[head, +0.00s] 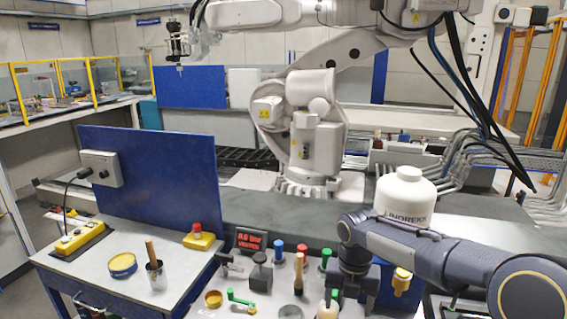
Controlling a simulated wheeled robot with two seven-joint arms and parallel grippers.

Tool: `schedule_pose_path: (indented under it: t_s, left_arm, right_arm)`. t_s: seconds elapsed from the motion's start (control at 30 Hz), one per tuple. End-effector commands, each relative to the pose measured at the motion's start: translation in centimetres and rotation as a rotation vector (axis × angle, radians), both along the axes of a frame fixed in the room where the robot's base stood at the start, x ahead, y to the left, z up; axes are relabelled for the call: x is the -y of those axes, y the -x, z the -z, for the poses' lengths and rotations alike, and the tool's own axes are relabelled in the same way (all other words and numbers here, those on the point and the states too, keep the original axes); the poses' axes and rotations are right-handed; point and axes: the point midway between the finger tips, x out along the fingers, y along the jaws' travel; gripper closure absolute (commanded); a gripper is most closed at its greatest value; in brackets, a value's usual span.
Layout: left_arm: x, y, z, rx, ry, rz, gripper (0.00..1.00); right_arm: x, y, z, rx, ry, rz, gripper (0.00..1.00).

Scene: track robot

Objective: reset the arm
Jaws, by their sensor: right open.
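A large white industrial arm (315,150) stands behind the work table, its upper link reaching left to a tool head (180,45). A grey control panel (232,272) in front carries several levers and knobs with blue, red, green, black and wooden tops. A small display (250,241) on it shows red text too small to read surely. A red button on a yellow box (198,237) sits on the left table. My right gripper (346,298) points down over the panel's right side, open, close to a pale knob (327,308); contact cannot be told. My left gripper is out of view.
A white lidded jar (405,195) stands behind my right forearm. A blue upright board (155,175) rises behind the left table. That table also holds a yellow switch box (80,240), a yellow round tin (122,265) and a cup with a wooden handle (156,275).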

Motion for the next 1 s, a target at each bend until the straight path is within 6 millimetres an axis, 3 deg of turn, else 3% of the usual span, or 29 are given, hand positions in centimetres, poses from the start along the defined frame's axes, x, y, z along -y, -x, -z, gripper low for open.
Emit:
schedule_pose_path:
  t_s: [0.37, 0.57, 0.77, 0.87, 1.0]
  left_arm:
    - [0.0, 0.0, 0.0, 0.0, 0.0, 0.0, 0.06]
    - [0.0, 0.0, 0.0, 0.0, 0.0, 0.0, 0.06]
    - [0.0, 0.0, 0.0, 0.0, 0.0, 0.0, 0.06]
    - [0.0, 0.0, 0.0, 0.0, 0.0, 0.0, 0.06]
    - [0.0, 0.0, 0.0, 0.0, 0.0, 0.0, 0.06]
  right_arm:
    - [1.7, 2.2, -1.9, 0.027, -0.044, 0.256, 0.29]
    - [3.2, 4.7, -3.4, 0.045, -0.094, 0.515, 0.29]
    - [5.1, 8.8, -5.1, 0.054, -0.183, 0.913, 0.29]
    - [6.2, 11.9, -5.8, 0.046, -0.255, 1.203, 0.29]
    - [7.3, 17.5, -6.0, -0.011, -0.403, 1.734, 0.29]
